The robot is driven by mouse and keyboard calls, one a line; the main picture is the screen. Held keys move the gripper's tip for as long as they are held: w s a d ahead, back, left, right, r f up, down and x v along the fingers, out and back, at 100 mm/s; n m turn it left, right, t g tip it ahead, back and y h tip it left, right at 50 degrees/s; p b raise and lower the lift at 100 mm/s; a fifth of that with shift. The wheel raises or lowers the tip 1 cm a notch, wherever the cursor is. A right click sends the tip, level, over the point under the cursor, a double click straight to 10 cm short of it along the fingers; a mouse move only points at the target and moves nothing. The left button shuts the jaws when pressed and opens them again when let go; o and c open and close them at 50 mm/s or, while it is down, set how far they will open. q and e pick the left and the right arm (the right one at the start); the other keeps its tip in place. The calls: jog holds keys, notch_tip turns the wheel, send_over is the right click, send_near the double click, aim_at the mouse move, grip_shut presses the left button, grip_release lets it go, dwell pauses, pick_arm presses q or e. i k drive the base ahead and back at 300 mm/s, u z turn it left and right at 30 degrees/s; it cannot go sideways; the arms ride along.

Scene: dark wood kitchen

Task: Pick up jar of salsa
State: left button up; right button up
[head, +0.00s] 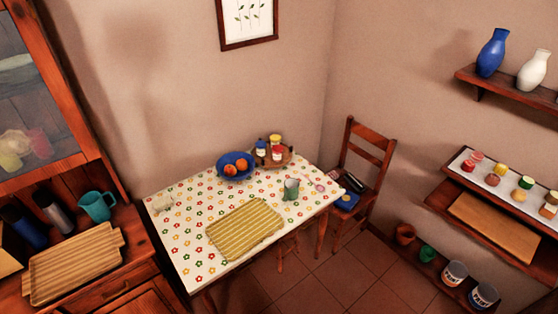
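A round brown tray (288,162) stands at the back of a table with a flowered cloth (182,222). Several small jars are grouped on it. One jar is red with a pale label (277,154), one has a blue lid (261,149), and one has a yellow lid (275,140) and stands behind. The labels are too small to read, so I cannot tell which jar is salsa. Neither gripper is in view.
A blue bowl of oranges (226,175) is left of the tray. A striped yellow mat (243,231) and a grey-green mug (291,189) are nearer. A wooden chair (364,172) stands right of the table. A wooden cabinet (100,285) fills the left. Tiled floor (310,275) shows in front.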

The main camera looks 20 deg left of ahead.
aim_at(277, 150)
jog(key=z, duration=0.35)
jog(key=i, duration=2.35)
jog(key=u, duration=0.75)
jog(key=i, duration=0.35)
jog(key=u, duration=1.35)
